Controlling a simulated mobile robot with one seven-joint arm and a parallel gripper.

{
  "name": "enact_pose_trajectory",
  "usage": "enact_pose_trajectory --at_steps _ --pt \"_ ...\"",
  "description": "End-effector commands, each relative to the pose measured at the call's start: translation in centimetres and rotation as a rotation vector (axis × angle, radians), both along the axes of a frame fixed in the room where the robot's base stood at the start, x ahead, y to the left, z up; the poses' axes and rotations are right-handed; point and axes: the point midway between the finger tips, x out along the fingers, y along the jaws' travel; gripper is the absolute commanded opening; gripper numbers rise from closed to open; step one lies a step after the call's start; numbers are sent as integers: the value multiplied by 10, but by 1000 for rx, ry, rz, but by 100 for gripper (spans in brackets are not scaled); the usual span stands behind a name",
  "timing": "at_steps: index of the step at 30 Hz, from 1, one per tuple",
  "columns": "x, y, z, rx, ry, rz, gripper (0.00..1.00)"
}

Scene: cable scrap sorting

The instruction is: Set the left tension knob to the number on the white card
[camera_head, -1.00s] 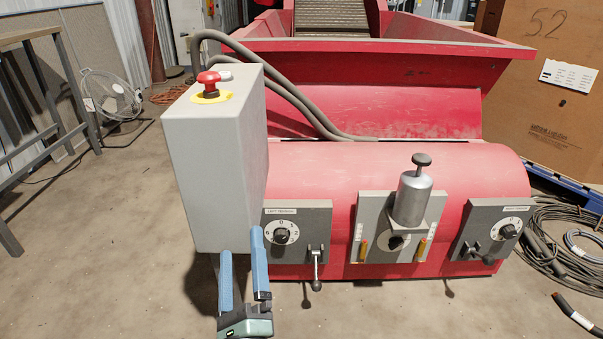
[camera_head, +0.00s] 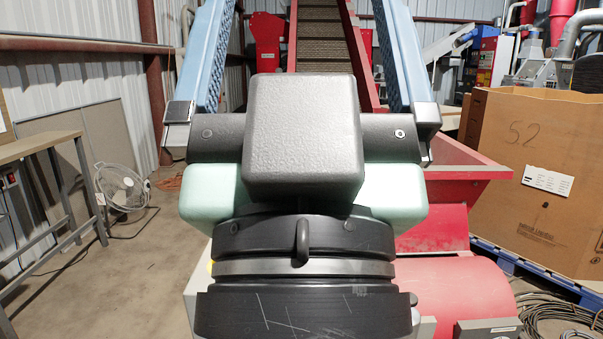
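My gripper (camera_head: 302,25) fills the middle of the head view, close to the camera. Its two blue fingers stand wide apart, with nothing visible between them; their tips run past the top edge. A white card (camera_head: 548,181) is on the front of the large cardboard box, with print too small to read. The top of a grey panel (camera_head: 488,328) on the right of the red machine shows at the bottom edge; its dial is out of view.
The red machine (camera_head: 465,285) is partly covered by my arm. The cardboard box (camera_head: 500,190) stands at right, on a blue pallet, with cables (camera_head: 560,310) on the floor before it. A bench (camera_head: 35,147) and a fan (camera_head: 122,187) stand at left.

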Motion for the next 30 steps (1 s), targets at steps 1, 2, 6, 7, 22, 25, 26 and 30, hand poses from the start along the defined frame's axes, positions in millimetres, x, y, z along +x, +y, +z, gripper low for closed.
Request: enact_pose_trajectory --at_steps 1,2,6,7,22,25,26,30 --pt "0 0 32 1 0 2 100" --pt "0 0 41 1 0 2 100" --pt "1 1 84 1 1 4 100" --pt "1 1 93 1 1 4 100" --pt "1 1 248 2 2 8 100" --pt "1 1 276 2 2 8 100" --pt "1 1 284 2 2 8 100" --pt "1 2 311 2 2 8 100"
